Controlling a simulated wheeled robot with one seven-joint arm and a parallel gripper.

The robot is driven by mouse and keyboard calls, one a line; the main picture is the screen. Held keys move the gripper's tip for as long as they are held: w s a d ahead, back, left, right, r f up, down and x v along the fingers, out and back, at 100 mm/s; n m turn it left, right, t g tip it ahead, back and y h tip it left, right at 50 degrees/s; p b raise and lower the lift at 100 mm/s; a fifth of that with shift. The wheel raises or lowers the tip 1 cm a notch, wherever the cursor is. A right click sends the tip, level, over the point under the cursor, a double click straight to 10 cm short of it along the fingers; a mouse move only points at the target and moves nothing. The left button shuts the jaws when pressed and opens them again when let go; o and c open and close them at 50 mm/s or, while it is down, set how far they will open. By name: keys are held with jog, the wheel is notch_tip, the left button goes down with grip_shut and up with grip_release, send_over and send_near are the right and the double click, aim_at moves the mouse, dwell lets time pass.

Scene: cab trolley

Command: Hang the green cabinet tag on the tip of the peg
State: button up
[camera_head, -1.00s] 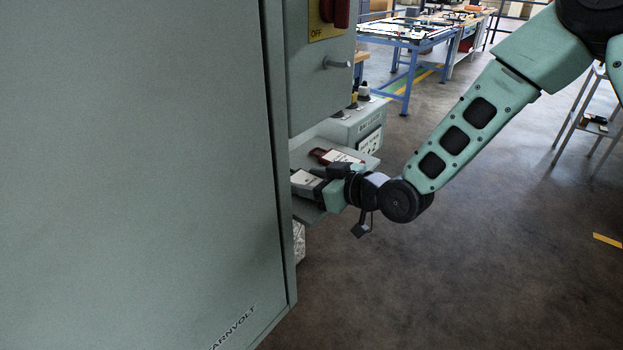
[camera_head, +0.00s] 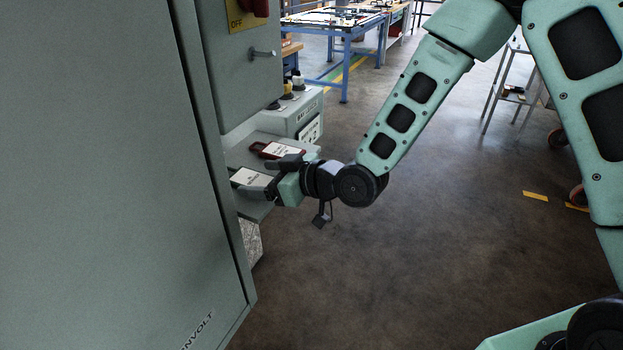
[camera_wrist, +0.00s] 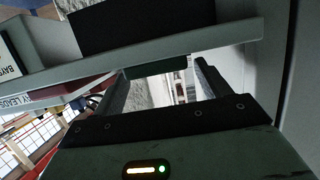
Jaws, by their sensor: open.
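A tag with a white label and dark edge (camera_head: 250,177) lies on the grey shelf (camera_head: 247,209) of the cabinet in the head view. Its green colour is hard to tell there. In the wrist view a dark green edge (camera_wrist: 158,69), probably this tag's, shows at the shelf lip between my fingers. My gripper (camera_head: 263,190) is open at the shelf's front edge; its two fingers (camera_wrist: 160,82) are apart in the wrist view. I cannot tell whether either finger touches the tag. The peg (camera_head: 263,53) sticks out from the cabinet panel above the shelf, bare.
A red tag (camera_head: 272,150) lies farther back on the shelf. A grey box with knobs (camera_head: 296,108) stands behind it. The large cabinet door (camera_head: 100,180) fills the left. A red switch handle (camera_head: 256,8) sits above the peg.

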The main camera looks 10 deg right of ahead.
jog(key=p+v, duration=0.2)
jog(key=v, duration=0.8)
jog(key=shift+s+r, duration=0.2)
jog(key=shift+r, duration=0.05)
